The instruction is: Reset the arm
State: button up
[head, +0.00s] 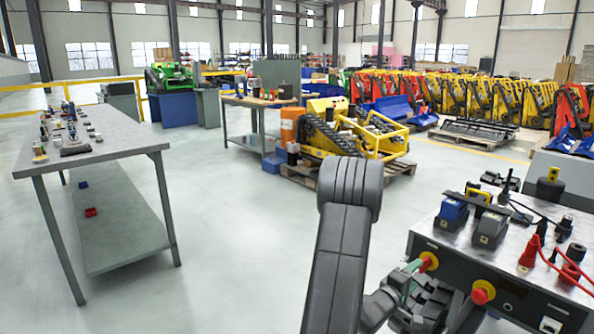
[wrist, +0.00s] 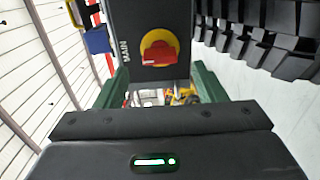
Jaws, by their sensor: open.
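My gripper (head: 412,274) is low at the right in the head view, in front of the dark panel of a workbench (head: 450,258). Its green fingers are apart with nothing between them; they also show in the wrist view (wrist: 155,78). A red rotary switch on a yellow disc (wrist: 158,54) is straight ahead in the wrist view, just beyond the fingertips. In the head view a red and yellow switch (head: 429,261) is close beside the fingers. I cannot tell whether they touch. My arm bends across the middle of the head view and hides part of the floor.
A second red and yellow knob (head: 482,293) is right of the gripper. Blue and grey blocks (head: 452,211) and cables lie on the bench. A grey table (head: 105,147) with small parts stands left. A yellow tracked carrier (head: 345,135) is behind my arm. Floor between is clear.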

aim_at(421, 269)
jog(key=x, duration=0.6)
jog(key=shift+w+d+f+b, duration=0.1)
jog(key=shift+w+d+b, duration=0.1)
jog(key=shift+d+b, duration=0.1)
jog(key=shift+a+m+b, duration=0.15)
jog(key=shift+m+b, duration=0.45)
jog(key=shift+m, duration=0.3)
jog(key=m+b, duration=0.1)
jog(key=m, duration=0.1)
jog(key=shift+s+f+m+b, duration=0.1)
jog(key=shift+m+b, duration=0.2)
jog(key=m+b, duration=0.4)
jog(key=m, duration=0.1)
jog(key=shift+f, duration=0.1)
jog(key=m+b, duration=0.5)
jog(key=m, duration=0.1)
jog(key=shift+b, duration=0.35)
jog(key=shift+a+m+b, duration=0.1)
jog(key=shift+m+b, duration=0.9)
jog(key=shift+m, duration=0.1)
